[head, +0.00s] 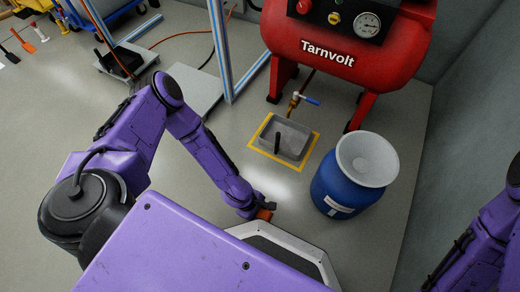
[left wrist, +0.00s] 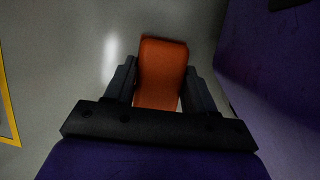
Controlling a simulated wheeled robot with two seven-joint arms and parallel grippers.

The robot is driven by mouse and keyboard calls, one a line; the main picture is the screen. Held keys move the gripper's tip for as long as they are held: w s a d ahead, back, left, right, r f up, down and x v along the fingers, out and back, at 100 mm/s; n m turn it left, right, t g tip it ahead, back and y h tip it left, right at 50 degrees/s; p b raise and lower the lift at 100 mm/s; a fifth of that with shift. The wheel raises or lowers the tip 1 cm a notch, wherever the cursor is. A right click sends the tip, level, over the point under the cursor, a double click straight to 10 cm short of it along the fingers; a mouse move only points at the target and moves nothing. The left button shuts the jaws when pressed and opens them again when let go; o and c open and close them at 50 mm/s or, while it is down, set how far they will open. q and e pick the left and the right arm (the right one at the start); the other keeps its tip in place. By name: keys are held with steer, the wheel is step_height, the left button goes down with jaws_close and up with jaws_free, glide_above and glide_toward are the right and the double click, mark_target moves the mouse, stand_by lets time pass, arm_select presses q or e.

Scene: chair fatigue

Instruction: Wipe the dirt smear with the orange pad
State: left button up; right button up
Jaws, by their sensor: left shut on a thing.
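My left gripper (head: 258,209) is low over the grey floor, just in front of my base. It is shut on the orange pad (head: 264,214). In the left wrist view the orange pad (left wrist: 162,70) sits between the two dark fingers of the left gripper (left wrist: 162,88) and sticks out past their tips. I cannot tell whether the pad touches the floor. I cannot make out a dirt smear in either view. Part of my right arm shows at the right edge of the head view, but its gripper is not visible.
A blue drum (head: 345,190) with a pale funnel-shaped top (head: 367,159) stands right of the left gripper. Behind are a grey tray (head: 292,134) inside a yellow floor outline (head: 281,161) and a red Tarnvolt tank (head: 390,48).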

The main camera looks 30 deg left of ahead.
arm_select(q)
steer(key=shift+s+d+r+g, duration=0.1)
steer(key=shift+s+d+g, duration=0.1)
steer(key=shift+d+g, duration=0.2)
steer(key=shift+s+d+r+g, duration=0.1)
steer(key=shift+s+d+g, duration=0.15)
steer(key=shift+d, duration=0.25)
steer(key=shift+w, duration=1.45)
steer(key=shift+w+a+f+b, duration=0.15)
steer(key=shift+w+b, duration=0.25)
steer(key=shift+w, duration=2)
steer(key=shift+w+a+f+b, duration=0.1)
steer(key=shift+w+b, duration=0.5)
steer(key=shift+w, duration=1.3)
